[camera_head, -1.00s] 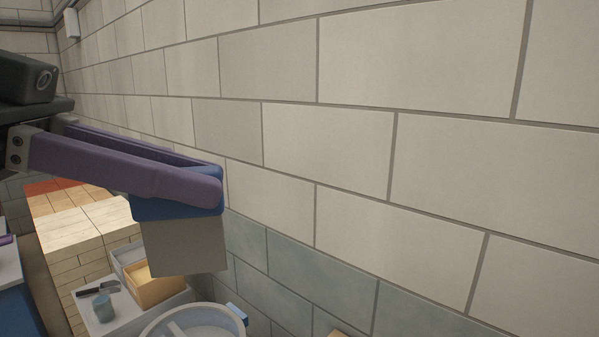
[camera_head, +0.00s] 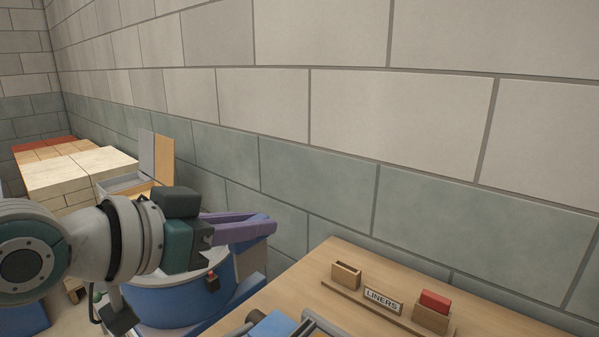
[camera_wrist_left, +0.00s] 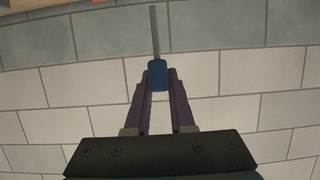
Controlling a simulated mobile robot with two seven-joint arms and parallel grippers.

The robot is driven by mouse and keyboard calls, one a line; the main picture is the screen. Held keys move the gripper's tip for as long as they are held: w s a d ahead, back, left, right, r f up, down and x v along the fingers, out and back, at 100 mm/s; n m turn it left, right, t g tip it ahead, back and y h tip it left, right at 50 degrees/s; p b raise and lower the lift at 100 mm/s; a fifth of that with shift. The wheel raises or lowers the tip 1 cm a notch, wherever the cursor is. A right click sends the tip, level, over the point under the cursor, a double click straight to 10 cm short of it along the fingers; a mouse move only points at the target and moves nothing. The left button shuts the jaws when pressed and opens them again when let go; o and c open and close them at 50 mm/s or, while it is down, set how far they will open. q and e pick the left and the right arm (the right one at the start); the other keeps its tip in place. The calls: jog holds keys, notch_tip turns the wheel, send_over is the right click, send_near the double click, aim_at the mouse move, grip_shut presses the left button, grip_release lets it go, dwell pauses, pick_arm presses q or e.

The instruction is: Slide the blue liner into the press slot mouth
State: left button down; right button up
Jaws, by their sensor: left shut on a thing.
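My left gripper (camera_head: 272,222) has purple fingers and is in front of the wall, above a round blue tub. It is shut on the blue liner (camera_wrist_left: 157,77), a small blue block with a thin grey plate. In the left wrist view the block sits between the fingertips (camera_wrist_left: 157,72) and the grey plate points away from the gripper. In the head view the fingers and arm hide much of the liner. I cannot make out the press slot mouth. My right gripper is not in view.
A wooden table (camera_head: 320,262) bears a LINERS sign (camera_head: 383,301), an empty wooden holder (camera_head: 345,275) and a holder with a red liner (camera_head: 435,301). The round blue tub (camera_head: 180,308) stands left of it. Stacked pale bricks (camera_head: 80,170) are at the back left.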

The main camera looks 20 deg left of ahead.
pick_arm(q)
jog(key=w+d+f, duration=0.1)
jog(key=d+f, duration=0.2)
jog(key=d, duration=0.2)
jog(key=shift+w+d, duration=0.2)
jog(key=shift+d, duration=0.2)
jog(key=shift+f, duration=0.1)
jog(key=shift+p, duration=0.3)
notch_tip(320, 180, down, 6)
jog(key=b, duration=0.4)
jog(key=shift+p, duration=0.4)
dwell(1.3)
jog(key=shift+f+b, duration=2.4)
jog(key=shift+f, duration=0.35)
